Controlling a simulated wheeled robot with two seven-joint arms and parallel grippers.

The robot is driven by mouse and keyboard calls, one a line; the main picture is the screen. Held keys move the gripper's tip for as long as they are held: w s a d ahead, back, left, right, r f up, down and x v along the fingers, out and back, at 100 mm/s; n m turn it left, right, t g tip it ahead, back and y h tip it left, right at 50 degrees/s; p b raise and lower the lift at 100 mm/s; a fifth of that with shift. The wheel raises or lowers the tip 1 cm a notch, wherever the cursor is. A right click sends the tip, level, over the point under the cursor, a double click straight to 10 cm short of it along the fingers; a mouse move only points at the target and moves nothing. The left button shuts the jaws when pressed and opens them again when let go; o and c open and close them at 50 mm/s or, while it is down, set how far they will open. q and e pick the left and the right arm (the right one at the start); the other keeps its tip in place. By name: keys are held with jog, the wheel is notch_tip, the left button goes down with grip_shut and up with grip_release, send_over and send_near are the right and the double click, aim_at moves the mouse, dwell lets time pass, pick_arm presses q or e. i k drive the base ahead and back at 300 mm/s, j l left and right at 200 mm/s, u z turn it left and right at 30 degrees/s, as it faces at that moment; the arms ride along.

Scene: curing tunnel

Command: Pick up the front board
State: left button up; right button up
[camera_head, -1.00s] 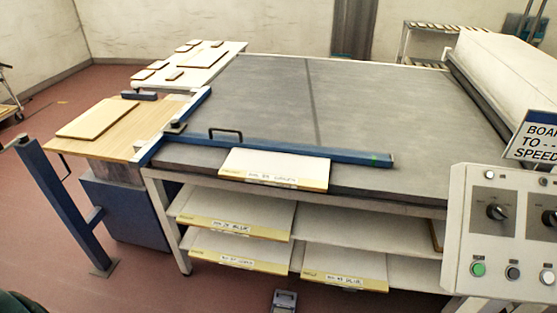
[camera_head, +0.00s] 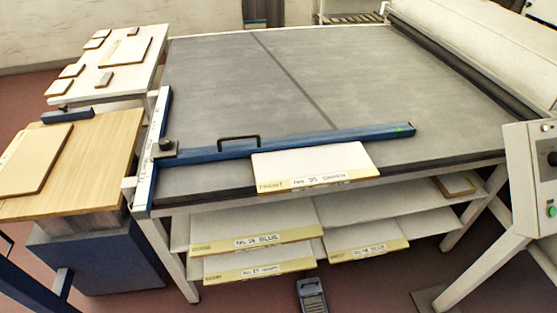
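A white board with a yellow front edge (camera_head: 312,163) lies at the front edge of the grey table top, against the blue bar. Its edge carries the word "FRONT" and a handwritten number label. More boards with yellow edges lie on the shelves below: one labelled blue (camera_head: 255,232), one under it (camera_head: 250,268) and one to the right, also labelled blue (camera_head: 365,242). Neither of my grippers is in view.
A blue bar with a black handle (camera_head: 240,148) crosses the grey table (camera_head: 330,85) behind the board. A wooden side table (camera_head: 105,160) stands left, a white table with small boards (camera_head: 130,80) behind it. A control panel (camera_head: 535,180) stands right. The grey surface behind the bar is clear.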

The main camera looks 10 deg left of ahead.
aim_at(291, 171)
jog(key=j, duration=2.15)
